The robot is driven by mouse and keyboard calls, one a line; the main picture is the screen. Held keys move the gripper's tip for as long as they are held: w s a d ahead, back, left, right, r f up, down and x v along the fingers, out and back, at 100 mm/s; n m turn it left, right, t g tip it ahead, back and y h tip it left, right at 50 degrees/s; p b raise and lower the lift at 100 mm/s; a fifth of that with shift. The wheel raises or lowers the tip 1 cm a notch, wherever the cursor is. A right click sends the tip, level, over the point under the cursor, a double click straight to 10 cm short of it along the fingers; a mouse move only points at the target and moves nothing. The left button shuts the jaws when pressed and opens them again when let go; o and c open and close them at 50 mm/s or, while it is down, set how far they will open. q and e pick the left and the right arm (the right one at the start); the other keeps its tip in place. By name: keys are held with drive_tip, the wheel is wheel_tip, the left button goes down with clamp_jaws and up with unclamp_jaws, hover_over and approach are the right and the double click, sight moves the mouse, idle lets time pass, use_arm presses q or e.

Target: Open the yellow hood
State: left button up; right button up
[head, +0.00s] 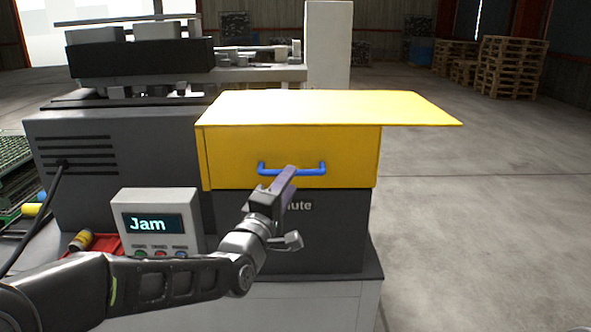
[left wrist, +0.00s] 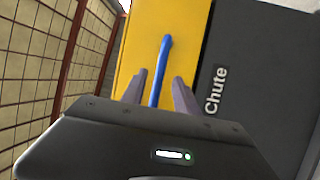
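The yellow hood (head: 300,145) sits on the dark grey machine, with a flat yellow top that juts out to the right. A blue bar handle (head: 311,171) runs across its front face. My left gripper (head: 288,175) is in front of the handle in the head view and covers part of it. In the left wrist view my left gripper (left wrist: 157,88) is open, and its two fingers stand on either side of the blue handle (left wrist: 162,72). A gap shows between each finger and the handle. My right gripper is not in view.
A white panel (head: 158,203) reading "Jam" stands left of my left gripper. A dark chute box (head: 330,235) lies below the hood. A red tray (head: 108,245) sits beside the panel. Wooden pallets (head: 508,68) stand far back right. The floor at right is clear.

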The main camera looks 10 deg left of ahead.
use_arm(q)
drive_tip(key=p+x, duration=0.1)
drive_tip(key=x, duration=0.3)
drive_tip(key=shift+w, duration=0.3)
drive_tip(key=shift+c, duration=0.3)
clamp_jaws()
idle(0.9)
